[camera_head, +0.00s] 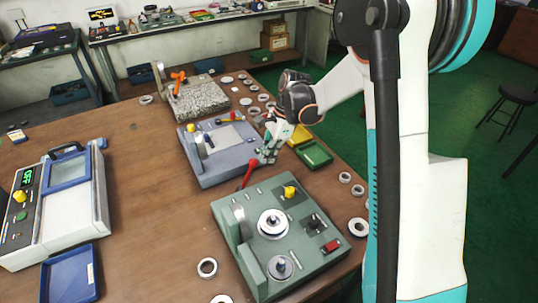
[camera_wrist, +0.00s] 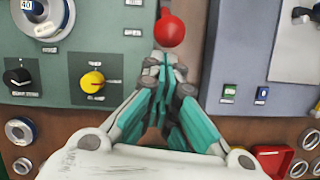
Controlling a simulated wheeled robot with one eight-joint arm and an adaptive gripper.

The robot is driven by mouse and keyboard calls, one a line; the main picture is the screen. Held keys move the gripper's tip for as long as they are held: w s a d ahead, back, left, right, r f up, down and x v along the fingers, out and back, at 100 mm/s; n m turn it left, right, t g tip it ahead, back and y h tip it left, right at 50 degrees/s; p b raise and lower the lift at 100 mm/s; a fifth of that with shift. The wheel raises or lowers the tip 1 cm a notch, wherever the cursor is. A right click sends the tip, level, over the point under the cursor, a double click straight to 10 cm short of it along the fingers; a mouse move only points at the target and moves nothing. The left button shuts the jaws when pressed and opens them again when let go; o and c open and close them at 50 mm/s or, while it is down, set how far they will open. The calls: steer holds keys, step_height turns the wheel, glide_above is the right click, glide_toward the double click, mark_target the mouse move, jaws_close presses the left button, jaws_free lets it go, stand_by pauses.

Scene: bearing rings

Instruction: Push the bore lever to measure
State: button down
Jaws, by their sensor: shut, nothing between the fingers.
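The bore lever, with a red ball knob and red arm (camera_head: 249,172), stands at the far edge of the green measuring station (camera_head: 222,207). In the wrist view its red knob (camera_wrist: 170,28) is at the top middle, just beyond my fingertips. My gripper (camera_head: 266,156) is shut and empty, with its teal fingers together (camera_wrist: 163,68) beside the knob. I cannot tell whether they touch. The green station carries a ring on a round seat (camera_head: 272,224) and a yellow knob (camera_head: 290,191).
The blue-grey station (camera_head: 203,174) stands just behind, with a narrow strip of brown table between the two. A green tray (camera_head: 314,154) and several loose rings lie to the right. A white device with a green display (camera_head: 60,210) and a blue tray (camera_head: 70,276) are at left.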

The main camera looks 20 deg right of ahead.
steer(key=shift+a+r+h, duration=0.3)
steer(key=shift+a+h, duration=0.1)
steer(key=s+a+r+t+h+p, duration=0.1)
steer(key=a+h, duration=0.5)
steer(key=a, duration=0.6)
steer(key=shift+s+a+r+t+h, duration=0.3)
steer(key=shift+s+a+r, duration=0.1)
steer(key=shift+s+r, duration=0.4)
steer(key=shift+a, duration=0.1)
